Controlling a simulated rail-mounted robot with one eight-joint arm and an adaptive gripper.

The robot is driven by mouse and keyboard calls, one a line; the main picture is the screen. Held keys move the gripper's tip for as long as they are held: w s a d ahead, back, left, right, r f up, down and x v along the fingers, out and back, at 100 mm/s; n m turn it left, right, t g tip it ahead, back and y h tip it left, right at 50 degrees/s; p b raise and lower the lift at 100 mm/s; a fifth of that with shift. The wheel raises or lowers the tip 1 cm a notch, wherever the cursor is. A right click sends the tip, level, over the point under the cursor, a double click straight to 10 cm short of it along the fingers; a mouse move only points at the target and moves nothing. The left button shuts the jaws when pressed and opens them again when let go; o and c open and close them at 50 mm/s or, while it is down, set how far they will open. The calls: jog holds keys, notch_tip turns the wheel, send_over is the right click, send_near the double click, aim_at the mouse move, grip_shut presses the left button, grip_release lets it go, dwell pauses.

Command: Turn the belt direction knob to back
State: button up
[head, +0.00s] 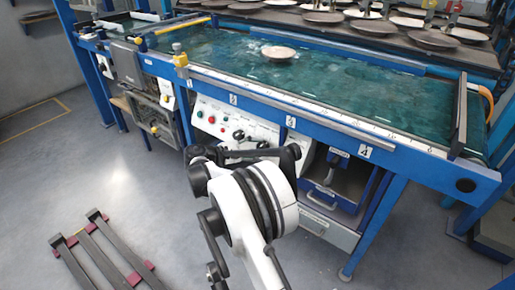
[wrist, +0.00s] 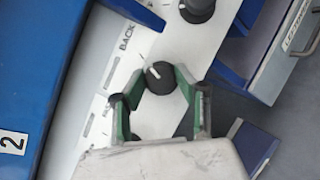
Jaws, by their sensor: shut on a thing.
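In the wrist view a round black knob (wrist: 160,77) with a white pointer line sits on the white control panel (wrist: 100,60). The pointer is on the knob's upper-left side. The word BACK (wrist: 125,38) is printed up and left of the knob; other marks lower left are too small to read. My gripper (wrist: 156,88) has its green-padded fingers on either side of the knob and is shut on it. In the head view the panel (head: 208,108) shows below the belt, and my arm hides the fingertips.
A second black knob (wrist: 197,10) is near the top of the wrist view. A blue frame (wrist: 25,60) borders the panel on the left, and a blue drawer unit (head: 334,178) stands right of it. A plate (head: 279,53) lies on the green belt (head: 340,85).

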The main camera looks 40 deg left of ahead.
jog(key=shift+m+g, duration=0.3)
jog(key=shift+m, duration=0.3)
jog(key=o, duration=1.1)
jog(key=v, duration=1.2)
jog(key=shift+a, duration=0.15)
jog(key=shift+w, duration=0.1)
